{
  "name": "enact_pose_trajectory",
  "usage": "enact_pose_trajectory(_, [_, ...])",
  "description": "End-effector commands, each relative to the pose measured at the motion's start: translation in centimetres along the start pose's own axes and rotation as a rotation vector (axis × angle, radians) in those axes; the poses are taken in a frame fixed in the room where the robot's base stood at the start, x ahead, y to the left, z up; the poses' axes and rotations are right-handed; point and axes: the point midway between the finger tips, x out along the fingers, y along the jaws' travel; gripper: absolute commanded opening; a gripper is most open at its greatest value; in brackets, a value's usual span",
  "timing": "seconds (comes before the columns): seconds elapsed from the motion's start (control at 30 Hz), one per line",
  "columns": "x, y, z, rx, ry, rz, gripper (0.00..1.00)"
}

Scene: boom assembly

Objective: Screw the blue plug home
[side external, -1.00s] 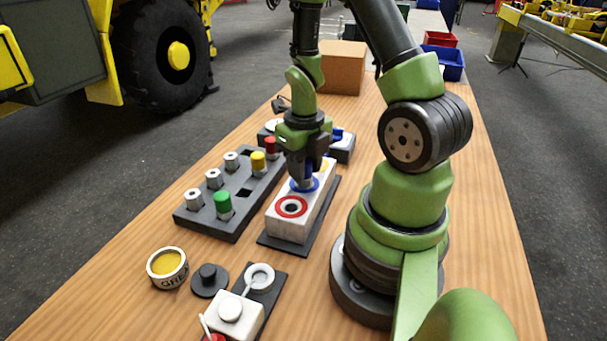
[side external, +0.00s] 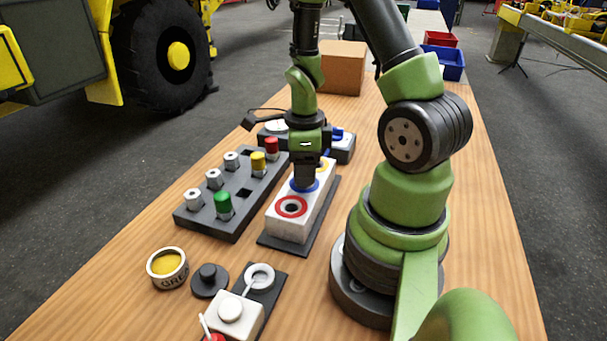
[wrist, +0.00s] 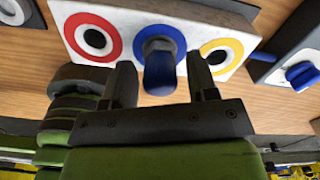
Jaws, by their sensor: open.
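The white block (side external: 285,221) stands on a dark base plate, with red, blue and yellow rings around its ports. The blue plug (wrist: 159,72) stands in the blue-ringed middle port (wrist: 150,33). In the wrist view a hex collar shows at its foot; how deep it sits I cannot tell. My gripper (wrist: 163,80) is open, with one finger on each side of the blue plug and visible gaps between. In the side view my gripper (side external: 304,181) points down over the blue ring and hides the plug. The red-ringed port (side external: 291,207) shows a dark open hole.
A dark rack (side external: 208,227) with green, yellow, red and metal-topped plugs stands close left. A grease tin (side external: 167,268), a black cap (side external: 209,280) and a white block with a knob (side external: 236,316) lie in front. A dark fixture (side external: 341,150) with a blue handle is behind.

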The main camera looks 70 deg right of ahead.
Motion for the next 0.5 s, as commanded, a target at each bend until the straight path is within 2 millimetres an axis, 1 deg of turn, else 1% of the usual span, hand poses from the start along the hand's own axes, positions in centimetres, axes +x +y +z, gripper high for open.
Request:
enact_pose_trajectory(0.1, [0.00,0.00,0.00,-0.139,0.000,0.000,0.53])
enact_pose_trajectory(0.17, [0.00,0.00,0.00,-0.176,0.000,0.000,0.53])
enact_pose_trajectory(0.43, [0.00,0.00,0.00,-0.195,0.000,0.000,0.53])
enact_pose_trajectory(0.5, [0.00,0.00,0.00,-0.223,0.000,0.000,0.53])
